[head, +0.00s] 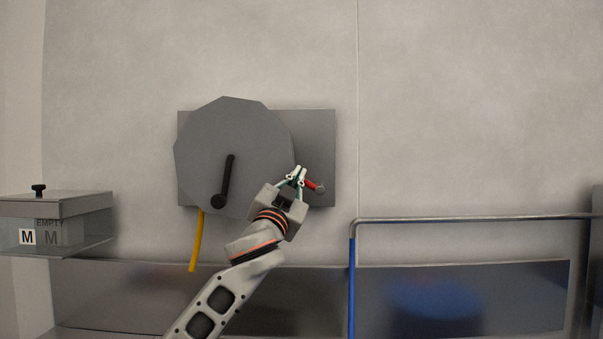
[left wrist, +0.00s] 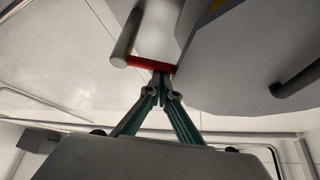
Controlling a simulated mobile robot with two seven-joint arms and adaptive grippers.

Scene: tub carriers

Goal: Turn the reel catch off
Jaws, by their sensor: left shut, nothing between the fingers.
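The reel (head: 225,150) is a large grey disc on a grey back plate (head: 318,130) on the wall, with a black crank handle (head: 227,180). The reel catch (head: 312,185) is a small red lever with a grey end, at the right of the disc. In the left wrist view the red catch (left wrist: 150,65) lies across just beyond the fingertips, with its grey cylindrical end (left wrist: 126,38) at the left. My left gripper (head: 297,174) is shut and empty, right at the catch; I cannot tell whether it touches. It also shows in the left wrist view (left wrist: 162,82). My right gripper is out of view.
A yellow hose (head: 197,240) hangs below the reel. A lidded grey box (head: 60,208) marked M and EMPTY is at the left. A metal rail (head: 470,218) with a blue post (head: 352,285) stands at the right. The wall above is clear.

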